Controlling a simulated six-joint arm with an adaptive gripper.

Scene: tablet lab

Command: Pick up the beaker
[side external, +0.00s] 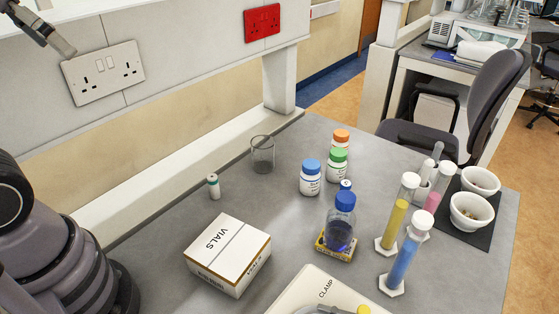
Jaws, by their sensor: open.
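The beaker (262,158) is clear, empty-looking glass. It stands upright on the grey bench near the back ledge, a little left of the picture's middle. My gripper (52,38) shows only in part at the top left corner, in front of the wall. It is open, and no object shows in it. It is well apart from the beaker, to its left and higher in the picture. The rest of the gripper is cut off by the picture's edge.
A small green-banded vial (213,187) stands left of the beaker. A VIALS box (228,256) lies nearer. White bottles (310,178) stand to the right, with a blue-capped bottle (340,222), filled cylinders (405,262) and mortars (470,213) beyond. A CLAMP box (300,292) is in front.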

